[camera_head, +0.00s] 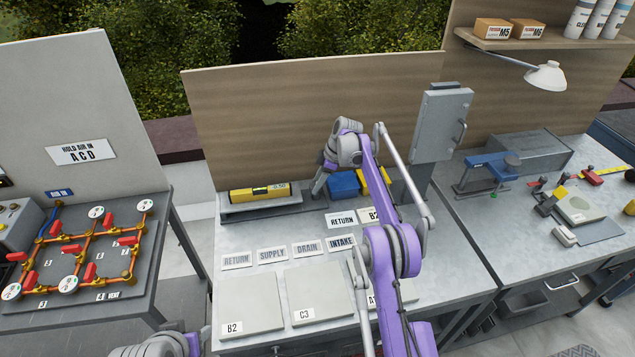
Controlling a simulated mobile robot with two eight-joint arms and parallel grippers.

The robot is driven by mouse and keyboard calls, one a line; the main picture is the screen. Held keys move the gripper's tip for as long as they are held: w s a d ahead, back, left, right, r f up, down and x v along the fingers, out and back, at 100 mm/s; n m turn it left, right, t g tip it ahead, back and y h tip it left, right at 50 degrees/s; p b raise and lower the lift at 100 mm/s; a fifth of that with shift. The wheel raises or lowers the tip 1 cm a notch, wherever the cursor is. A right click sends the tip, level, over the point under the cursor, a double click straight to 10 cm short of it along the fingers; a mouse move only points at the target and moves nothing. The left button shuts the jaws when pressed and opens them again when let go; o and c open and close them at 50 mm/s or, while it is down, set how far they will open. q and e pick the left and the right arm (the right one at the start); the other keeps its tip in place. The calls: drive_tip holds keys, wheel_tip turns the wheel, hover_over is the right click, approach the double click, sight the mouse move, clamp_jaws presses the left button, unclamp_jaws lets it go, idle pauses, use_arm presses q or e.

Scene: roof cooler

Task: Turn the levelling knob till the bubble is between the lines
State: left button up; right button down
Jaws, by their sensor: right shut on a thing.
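A yellow level (260,192) with a dark window lies along a grey base (262,209) at the back of the middle bench. Its bubble and lines are too small to read. My right gripper (317,190) reaches down at the right end of this base and is shut on what appears to be the levelling knob. The knob itself is hidden by the fingers. Only part of my left arm shows at the bottom left edge; its gripper is out of view.
A blue block (343,184) and a yellow piece stand right of my right gripper. Label plates, such as SUPPLY (272,255), and flat panels (319,289) lie in front. A pipe board (85,250) is left; a clamp (487,170) and lamp (546,76) are right.

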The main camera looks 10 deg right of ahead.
drive_tip(key=shift+n, duration=0.4)
drive_tip(key=shift+c, duration=1.5)
unclamp_jaws()
drive_tip(key=shift+r, duration=0.15)
